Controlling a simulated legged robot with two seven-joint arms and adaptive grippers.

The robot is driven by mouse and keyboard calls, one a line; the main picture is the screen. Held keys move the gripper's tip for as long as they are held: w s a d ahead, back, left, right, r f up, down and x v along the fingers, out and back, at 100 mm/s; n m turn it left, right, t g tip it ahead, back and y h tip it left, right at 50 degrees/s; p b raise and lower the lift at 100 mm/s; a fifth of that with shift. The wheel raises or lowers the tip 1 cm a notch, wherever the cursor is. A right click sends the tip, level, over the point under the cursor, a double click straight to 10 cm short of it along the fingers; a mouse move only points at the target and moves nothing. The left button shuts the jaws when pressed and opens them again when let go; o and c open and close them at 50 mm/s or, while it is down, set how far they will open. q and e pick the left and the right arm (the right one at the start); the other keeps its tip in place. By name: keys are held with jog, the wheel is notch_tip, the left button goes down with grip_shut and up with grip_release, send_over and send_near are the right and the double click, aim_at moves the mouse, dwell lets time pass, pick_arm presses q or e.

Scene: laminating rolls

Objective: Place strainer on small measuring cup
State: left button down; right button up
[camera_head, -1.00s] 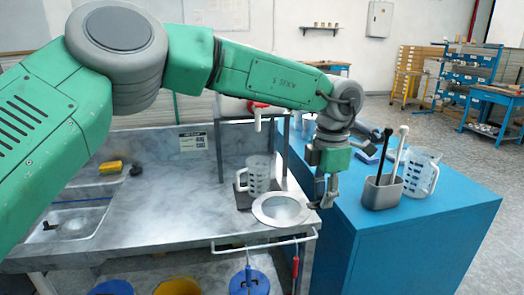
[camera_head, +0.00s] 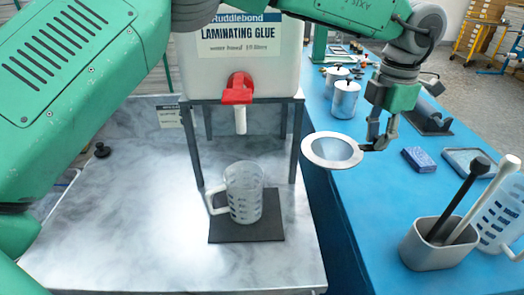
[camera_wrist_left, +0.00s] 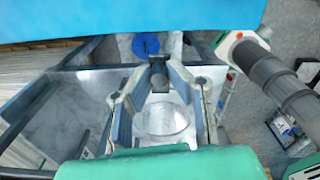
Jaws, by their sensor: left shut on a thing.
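The strainer (camera_head: 333,151), a shallow grey bowl with a wide pale rim, is held by its right side in my left gripper (camera_head: 376,143). It appears roughly level, in front of the gap between the marble bench and the blue table, apart from the cups. A clear measuring cup (camera_head: 243,192) with dark markings and a handle on its left stands upright on a dark square plate (camera_head: 246,232). The strainer is to its right in the picture. My left gripper's fingers (camera_wrist_left: 160,70) also show in the wrist view. My right gripper is in neither view.
A glue container (camera_head: 240,60) with a red tap (camera_head: 238,90) stands on a metal frame above the cup; its legs flank the cup. On the blue table (camera_head: 365,200) are a grey holder (camera_head: 435,245) with tools, another clear jug (camera_head: 500,215), and cans (camera_head: 345,98).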

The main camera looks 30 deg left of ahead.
aim_at(341, 150)
pick_arm(q)
jog(key=shift+a, duration=0.2)
jog(key=s+a, duration=0.4)
jog(key=a, duration=0.1)
jog(key=shift+s+a+r, duration=0.1)
jog(key=shift+s+a, duration=0.05)
jog(key=shift+a, duration=0.1)
jog(key=s+a, duration=0.5)
jog(key=a, duration=0.4)
notch_tip(341, 150, down, 5)
jog(key=shift+a+r+b, duration=0.1)
jog(key=shift+b, duration=0.25)
jog(key=c, duration=1.7)
grip_release()
jog(key=shift+w, duration=0.1)
jog(key=shift+o, duration=1)
jog(key=shift+d, duration=0.35)
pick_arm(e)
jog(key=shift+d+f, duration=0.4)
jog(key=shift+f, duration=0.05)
